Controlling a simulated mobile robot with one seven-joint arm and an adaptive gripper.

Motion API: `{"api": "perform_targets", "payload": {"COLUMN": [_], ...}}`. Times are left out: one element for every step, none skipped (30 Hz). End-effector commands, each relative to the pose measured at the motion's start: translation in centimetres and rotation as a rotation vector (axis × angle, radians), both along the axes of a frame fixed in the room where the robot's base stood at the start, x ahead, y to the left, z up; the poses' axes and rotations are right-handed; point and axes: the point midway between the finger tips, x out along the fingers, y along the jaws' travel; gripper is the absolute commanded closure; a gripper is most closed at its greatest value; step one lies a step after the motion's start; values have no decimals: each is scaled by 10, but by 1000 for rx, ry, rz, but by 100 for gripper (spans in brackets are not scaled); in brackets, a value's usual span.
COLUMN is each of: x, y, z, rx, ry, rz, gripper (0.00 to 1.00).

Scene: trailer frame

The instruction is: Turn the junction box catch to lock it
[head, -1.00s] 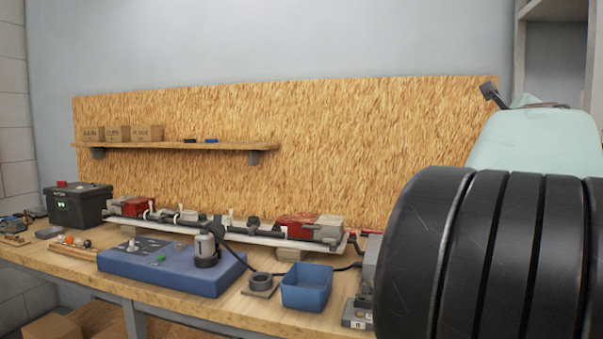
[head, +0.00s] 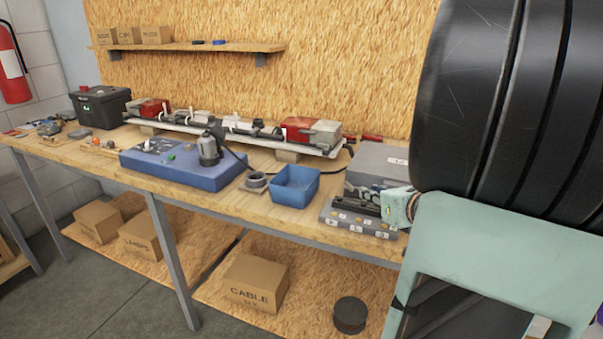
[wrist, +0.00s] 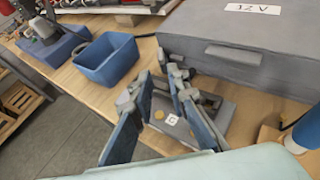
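The trailer frame (head: 225,139) is a long pale rail raised on wooden blocks along the back of the bench. It bears red lamps with grey housings, including a red lamp (head: 298,128) near its right end, and several small black and white fittings. I cannot tell which fitting is the junction box or make out its catch. My gripper (head: 372,205) is at the bench's right end, apart from the frame. In the wrist view its two blue-grey fingers (wrist: 160,90) stand apart with nothing held between them, above a grey tray with small labelled tiles (wrist: 172,119).
A grey labelled case (head: 375,162) stands behind my gripper. A blue open bin (head: 295,187), a dark ring on a small base (head: 256,181) and a blue panel (head: 178,172) with a grey cylinder (head: 209,150) lie in front of the frame. Boxes stand below the bench.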

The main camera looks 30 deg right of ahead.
Motion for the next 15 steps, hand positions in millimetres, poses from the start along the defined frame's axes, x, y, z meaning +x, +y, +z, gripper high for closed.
{"api": "perform_targets", "payload": {"x": [6, 10, 16, 21, 27, 34, 40, 45, 52, 57, 62, 67, 72, 75, 80], "y": [-1, -1, -3, -3, -4, -6, -7, -7, -9, -10, -11, -12, -13, -14, -15], "z": [-4, -6, -9, -12, -14, -17, -19, -22, -24, -26, -28, -30, -32, -33, -35], "rx": [-1, -1, -1, 0, -1, 0, -1, -1, -1, -2, -2, -2, -2, -2, -2], "ry": [1, 1, 2, 2, 1, 2, 1, 2, 1, 1, 2, 1, 1, 1, 1], "rz": [4, 4, 3, 4, 4, 4, 4, 4, 3, 3, 3, 2, 2, 2, 2], "gripper": [85, 85, 85, 85, 85, 85, 85, 85, 85, 85, 85, 85, 85, 85, 85]}}
